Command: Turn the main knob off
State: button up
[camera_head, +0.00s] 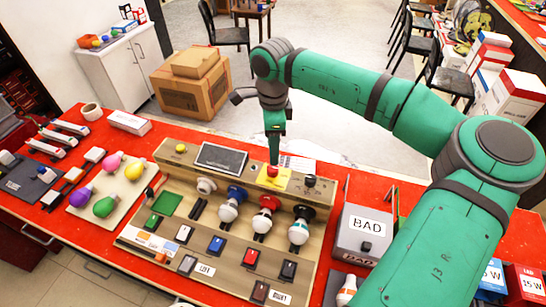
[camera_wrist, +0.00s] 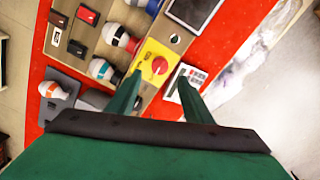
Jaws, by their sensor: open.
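A red round knob (camera_head: 273,171) sits on a yellow square plate (camera_head: 285,181) at the back of a beige panel (camera_head: 150,232). In the wrist view the red knob (camera_wrist: 159,66) lies just ahead of and between my two fingers, on the yellow plate (camera_wrist: 146,53). My gripper (camera_head: 273,158) points down at it from above, and it also shows in the wrist view (camera_wrist: 158,86). It is open, with nothing between the fingers. Whether a finger touches the knob I cannot tell. The knob's markings are too small to read.
A black knob (camera_head: 310,181) stands right of the yellow plate, and a dark screen (camera_head: 222,156) to its left. Several bulbs in sockets, such as a blue-collared one (camera_head: 229,209), stand in front. A grey "BAD" box (camera_head: 352,246) is at the right.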

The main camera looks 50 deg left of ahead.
jog(key=shift+r, duration=1.45)
